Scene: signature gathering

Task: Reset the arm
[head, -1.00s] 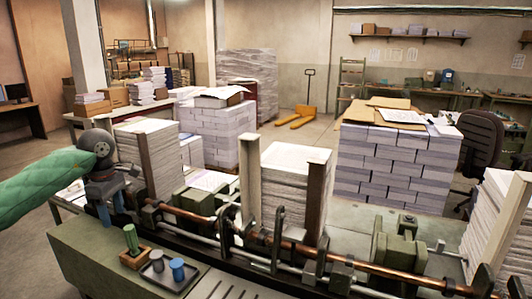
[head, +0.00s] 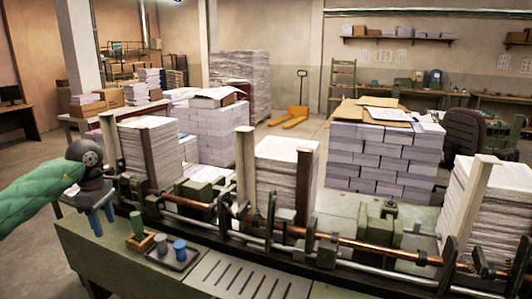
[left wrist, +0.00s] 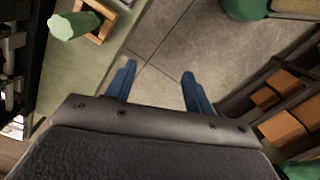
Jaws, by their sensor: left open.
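My left arm (head: 40,195) in a green sleeve comes in from the left of the head view. My left gripper (head: 103,222) hangs with its blue fingers pointing down beside the left end of the green machine bench (head: 90,258). In the left wrist view, the two blue fingers (left wrist: 157,85) stand apart with nothing between them. Grey floor tiles show beyond the gap. My right gripper is in neither view.
A green cylinder (head: 136,224) stands at a wooden holder (head: 143,243) near the gripper. A dark tray (head: 178,262) with small grey and blue cylinders sits beside it. Paper stacks (head: 283,180) and copper-coloured rods (head: 350,243) line the machine.

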